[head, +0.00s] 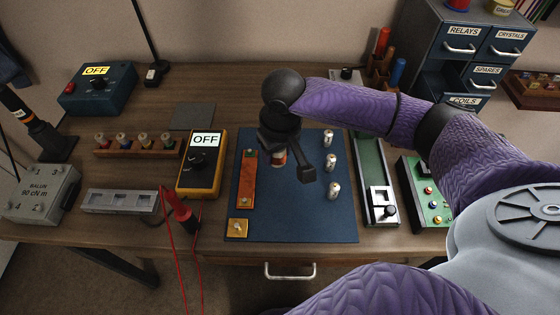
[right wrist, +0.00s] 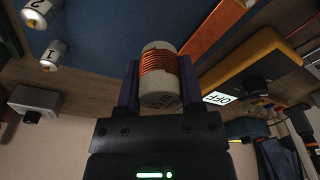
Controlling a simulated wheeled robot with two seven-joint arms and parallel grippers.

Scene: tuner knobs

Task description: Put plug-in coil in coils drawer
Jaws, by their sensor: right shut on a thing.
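The plug-in coil (right wrist: 159,62), a pale cylinder with copper windings, is between the fingers of my right gripper (right wrist: 157,85), which is shut on it. In the head view the coil (head: 279,158) shows only in part, under my right gripper (head: 282,163), over the blue mat. The coils drawer (head: 464,101) is in the blue cabinet at the back right, below the relays drawer. It appears pulled out, with a dark inside, and my right arm hides its lower part. My left gripper is not in view.
The blue mat (head: 290,225) bears an orange strip (head: 246,180) and three pale cans (head: 331,162). A yellow meter (head: 203,165) stands left of it, with red leads in front. A long green slide unit (head: 371,170) lies to its right. A tool rack (head: 381,70) stands beside the cabinet.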

